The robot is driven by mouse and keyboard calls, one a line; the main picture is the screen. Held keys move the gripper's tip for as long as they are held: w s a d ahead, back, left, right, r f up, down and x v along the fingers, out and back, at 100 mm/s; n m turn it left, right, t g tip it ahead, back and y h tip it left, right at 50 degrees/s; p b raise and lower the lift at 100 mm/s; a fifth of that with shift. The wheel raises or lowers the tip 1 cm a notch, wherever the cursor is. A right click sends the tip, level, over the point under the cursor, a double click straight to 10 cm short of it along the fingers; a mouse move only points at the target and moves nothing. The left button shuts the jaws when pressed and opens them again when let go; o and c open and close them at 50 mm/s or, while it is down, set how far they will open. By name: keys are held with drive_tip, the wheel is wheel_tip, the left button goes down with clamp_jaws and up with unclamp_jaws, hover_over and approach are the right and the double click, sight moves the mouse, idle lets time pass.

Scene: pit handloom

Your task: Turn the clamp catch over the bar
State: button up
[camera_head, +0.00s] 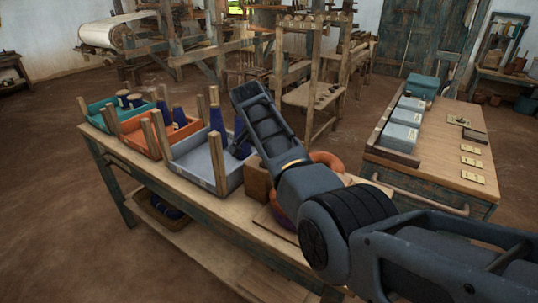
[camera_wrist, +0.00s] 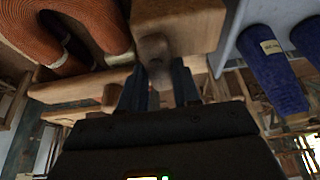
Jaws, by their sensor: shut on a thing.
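In the wrist view, my gripper (camera_wrist: 158,82) has its two dark fingers on either side of a small rounded brown piece (camera_wrist: 153,50), which looks like the clamp catch. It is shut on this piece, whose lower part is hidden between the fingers. A thick wooden block (camera_wrist: 178,22) lies right behind the piece. A pale wooden bar (camera_wrist: 80,88) runs to the left of the fingers; I cannot tell whether the catch lies over it. In the head view, my arm hides the catch and most of the gripper, beside a wooden block (camera_head: 257,181) on the bench.
An orange skein (camera_wrist: 80,25) hangs close at the left in the wrist view. A grey tray (camera_head: 190,165) with blue cones stands beside my arm, with orange (camera_head: 140,141) and teal (camera_head: 98,118) trays beyond. A second table (camera_head: 440,150) with boxes stands at the right.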

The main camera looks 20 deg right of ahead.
drive_tip(key=o, duration=1.1)
drive_tip(key=shift+c, duration=0.2)
drive_tip(key=v, duration=0.7)
drive_tip(key=shift+s+r+b, duration=0.1)
drive_tip(key=shift+r+b, duration=0.25)
drive_tip(key=shift+r, duration=0.05)
drive_tip(key=shift+s, duration=0.1)
